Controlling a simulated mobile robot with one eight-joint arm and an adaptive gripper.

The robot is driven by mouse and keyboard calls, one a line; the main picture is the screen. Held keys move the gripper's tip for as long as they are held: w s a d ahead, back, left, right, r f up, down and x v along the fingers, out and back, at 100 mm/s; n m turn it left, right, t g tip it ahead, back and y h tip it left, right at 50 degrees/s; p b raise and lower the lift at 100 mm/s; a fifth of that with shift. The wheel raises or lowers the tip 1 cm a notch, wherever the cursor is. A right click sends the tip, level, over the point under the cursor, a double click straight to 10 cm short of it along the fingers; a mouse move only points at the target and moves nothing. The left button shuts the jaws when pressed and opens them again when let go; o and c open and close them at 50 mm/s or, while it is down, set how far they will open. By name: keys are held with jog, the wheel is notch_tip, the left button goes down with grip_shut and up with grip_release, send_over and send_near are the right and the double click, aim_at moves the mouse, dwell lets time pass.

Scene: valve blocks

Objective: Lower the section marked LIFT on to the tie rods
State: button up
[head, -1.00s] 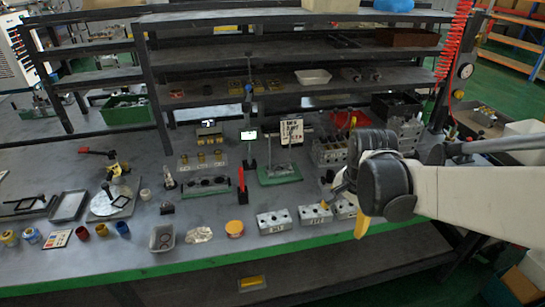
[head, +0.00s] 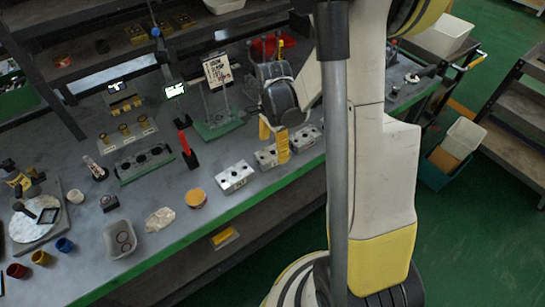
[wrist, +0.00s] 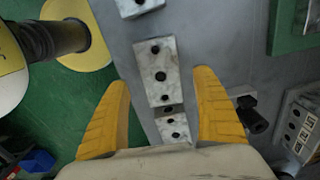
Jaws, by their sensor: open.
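Three pale, holed valve sections lie in a row along the bench's front: left (head: 234,177), middle (head: 262,157) and right (head: 306,138). Their markings are too small to read, so I cannot tell which is LIFT. My gripper (head: 273,149) is open and empty above the middle section. In the wrist view its yellow fingers (wrist: 162,78) stand either side of the middle section (wrist: 160,72), apparently without touching it. The tie rods (head: 207,103) appear upright on a green base plate (head: 218,129) behind the row.
A printed card (head: 217,70) stands at the green plate. A red-and-black upright object (head: 186,142) is left of it. A clear tray (head: 120,240) and an orange disc (head: 196,198) lie left of the row. The green bench edge (head: 180,243) runs close in front.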

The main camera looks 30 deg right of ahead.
aim_at(273, 152)
notch_tip(273, 152, down, 4)
jog(key=shift+a+f+b, duration=0.1)
jog(key=shift+f+b, duration=0.1)
jog(key=shift+b, duration=0.8)
jog(key=shift+r, duration=0.1)
jog(key=c, duration=1.5)
jog(key=shift+r, duration=0.1)
